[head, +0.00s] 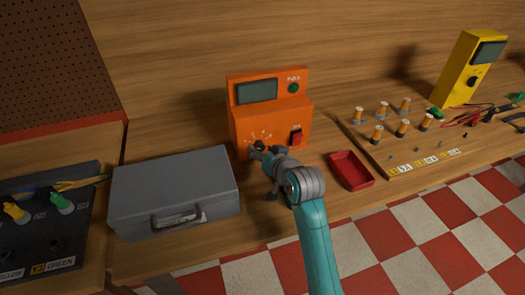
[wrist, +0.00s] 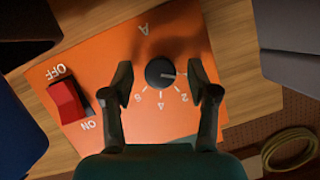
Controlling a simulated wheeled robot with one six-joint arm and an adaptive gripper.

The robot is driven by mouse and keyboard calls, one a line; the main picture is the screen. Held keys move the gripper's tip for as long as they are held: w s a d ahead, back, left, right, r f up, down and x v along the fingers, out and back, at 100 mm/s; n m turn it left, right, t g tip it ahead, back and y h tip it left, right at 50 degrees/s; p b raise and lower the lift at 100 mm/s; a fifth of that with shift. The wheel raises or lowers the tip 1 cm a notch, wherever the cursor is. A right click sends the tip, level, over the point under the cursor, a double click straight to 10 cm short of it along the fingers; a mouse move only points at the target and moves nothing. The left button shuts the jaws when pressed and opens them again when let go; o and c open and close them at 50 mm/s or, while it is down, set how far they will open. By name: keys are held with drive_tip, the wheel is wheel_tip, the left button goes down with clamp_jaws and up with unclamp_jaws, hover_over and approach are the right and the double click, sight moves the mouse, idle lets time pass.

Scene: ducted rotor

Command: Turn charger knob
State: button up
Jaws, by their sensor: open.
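The orange charger (head: 269,88) stands on the wooden bench with a grey display and a red switch (head: 296,137). Its round black knob (wrist: 160,72) shows in the wrist view, with number marks around it. A pale pointer line on the knob points to the right of the picture. My gripper (wrist: 160,70) is open, with one finger on each side of the knob and a visible gap on both sides. In the head view my gripper (head: 260,148) is in front of the charger's lower face and mostly hides the knob.
A grey metal case (head: 173,188) stands left of the charger. A red tray (head: 351,170) lies to its right. Farther right are a board with several orange posts (head: 377,132) and a yellow meter (head: 473,68). The red switch (wrist: 66,100) lies left of my fingers in the wrist view.

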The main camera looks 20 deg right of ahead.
clamp_jaws()
drive_tip(key=shift+m+y, duration=0.3)
drive_tip(key=shift+m, duration=0.2)
unclamp_jaws()
drive_tip(key=v, duration=1.2)
drive_tip(key=shift+f, duration=0.1)
